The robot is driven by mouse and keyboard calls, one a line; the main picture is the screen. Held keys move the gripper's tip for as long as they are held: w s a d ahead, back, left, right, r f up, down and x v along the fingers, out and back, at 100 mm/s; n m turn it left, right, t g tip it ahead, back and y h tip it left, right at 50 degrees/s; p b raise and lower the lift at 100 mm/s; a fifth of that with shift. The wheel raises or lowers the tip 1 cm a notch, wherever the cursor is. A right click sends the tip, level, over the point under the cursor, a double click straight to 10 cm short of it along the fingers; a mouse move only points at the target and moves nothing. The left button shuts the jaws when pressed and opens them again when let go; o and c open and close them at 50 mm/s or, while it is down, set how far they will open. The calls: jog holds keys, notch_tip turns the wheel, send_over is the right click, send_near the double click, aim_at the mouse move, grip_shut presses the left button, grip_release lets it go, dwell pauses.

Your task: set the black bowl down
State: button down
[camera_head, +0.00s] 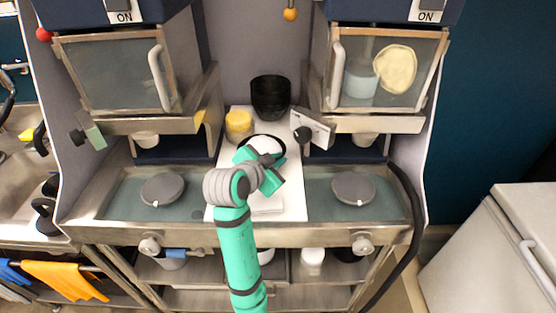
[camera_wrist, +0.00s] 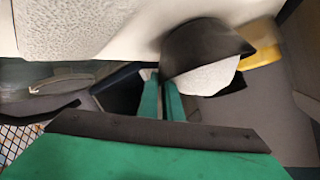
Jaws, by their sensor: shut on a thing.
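My gripper (camera_head: 262,160) is over the white middle counter in the head view. In the wrist view its two teal fingers (camera_wrist: 160,80) are close together at the edge of a black bowl (camera_wrist: 200,42) with white contents. The gripper is shut on this bowl's rim. In the head view, the bowl's dark rim (camera_head: 262,135) shows just beyond the gripper, and my arm hides part of it. I cannot tell whether its base touches the counter. A second dark bowl or stack of bowls (camera_head: 270,99) stands farther back.
A yellow container (camera_head: 239,125) stands left of the held bowl. A grey and white box-like part (camera_head: 315,130) is close on its right. Basins with round grey lids (camera_head: 162,189) (camera_head: 352,188) flank the white counter (camera_head: 290,205). Two glass-fronted dispensers (camera_head: 115,75) overhang the sides.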

jog(key=c, duration=1.9)
grip_release()
jog(key=shift+f, duration=0.1)
jog(key=v, duration=1.2)
